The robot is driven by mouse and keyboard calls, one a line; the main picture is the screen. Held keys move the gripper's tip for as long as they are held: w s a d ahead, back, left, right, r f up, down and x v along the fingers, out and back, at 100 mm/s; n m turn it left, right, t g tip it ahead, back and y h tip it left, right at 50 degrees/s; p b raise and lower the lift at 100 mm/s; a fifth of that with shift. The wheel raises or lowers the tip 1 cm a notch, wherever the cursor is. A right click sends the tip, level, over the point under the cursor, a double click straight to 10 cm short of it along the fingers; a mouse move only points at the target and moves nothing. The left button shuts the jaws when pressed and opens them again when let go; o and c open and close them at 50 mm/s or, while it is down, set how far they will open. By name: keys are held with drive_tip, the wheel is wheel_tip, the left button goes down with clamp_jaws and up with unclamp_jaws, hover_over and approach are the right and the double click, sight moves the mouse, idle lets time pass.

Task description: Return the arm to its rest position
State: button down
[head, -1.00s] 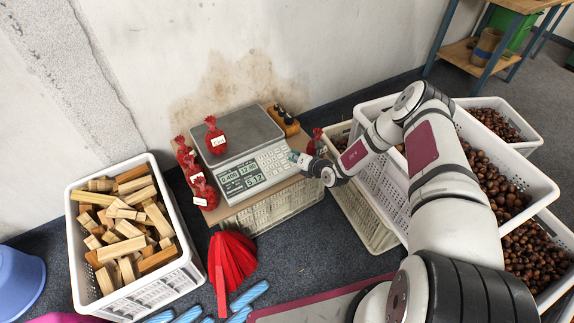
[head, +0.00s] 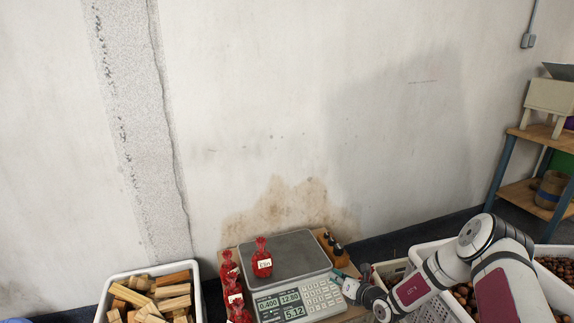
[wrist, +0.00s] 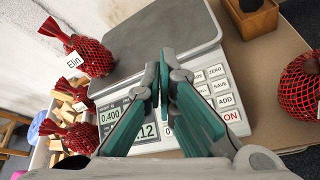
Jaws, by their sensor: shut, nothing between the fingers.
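My gripper (head: 341,281) is shut and empty, at the right edge of the scale's keypad in the head view. In the wrist view its teal fingers (wrist: 160,78) meet at the tips, over the scale near the keypad (wrist: 218,92). The scale (head: 291,258) has a grey plate and a lit display reading 0.400, 12.80 and 5.12. A red net bag (head: 263,266) with a white label stands on the plate. My arm reaches in from the lower right, bent at the elbow.
More red bags (head: 234,294) stand left of the scale, and another (wrist: 300,88) is at its right. A wooden holder (head: 334,250) sits behind the keypad. A crate of wood blocks (head: 115,279) is left. Chestnut crates (head: 550,281) lie around my arm.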

drive_tip(key=s+a+r+n+g+y, duration=0.25)
drive_tip(key=r+n, duration=0.25)
drive_tip(key=r, duration=0.4)
drive_tip(key=s+a+r+n+g+y, duration=0.1)
drive_tip(key=a+r+n, duration=0.35)
drive_tip(key=r, duration=0.45)
drive_tip(key=s+a+r+n+g+y, duration=0.1)
drive_tip(key=s+a+r+n+y, duration=0.15)
drive_tip(key=r+n, duration=0.4)
drive_tip(key=s+a+r+n+g, duration=0.45)
drive_tip(key=s+r, duration=0.35)
drive_tip(key=r, duration=0.2)
drive_tip(key=s+d+r+n+g+h, duration=0.15)
drive_tip(key=s+r+n, duration=0.3)
drive_tip(key=s, duration=0.55)
drive_tip(key=s+r+n+g+h, duration=0.25)
drive_tip(key=s+r+n, duration=0.2)
drive_tip(key=s, duration=0.45)
drive_tip(key=s+d+n+t+h, duration=0.1)
drive_tip(key=s+d+n+h, duration=0.3)
drive_tip(key=s+d, duration=0.45)
drive_tip(key=s+d+n+t+h, duration=0.1)
drive_tip(key=s+d+n+h, duration=0.3)
drive_tip(key=s, duration=0.8)
wheel_tip(320, 180, up, 20)
drive_tip(key=d+t+p, duration=0.1)
drive_tip(key=t+p, duration=0.2)
drive_tip(key=p, duration=1.5)
drive_tip(key=shift+s+h, duration=0.25)
drive_tip(key=shift+h, duration=0.05)
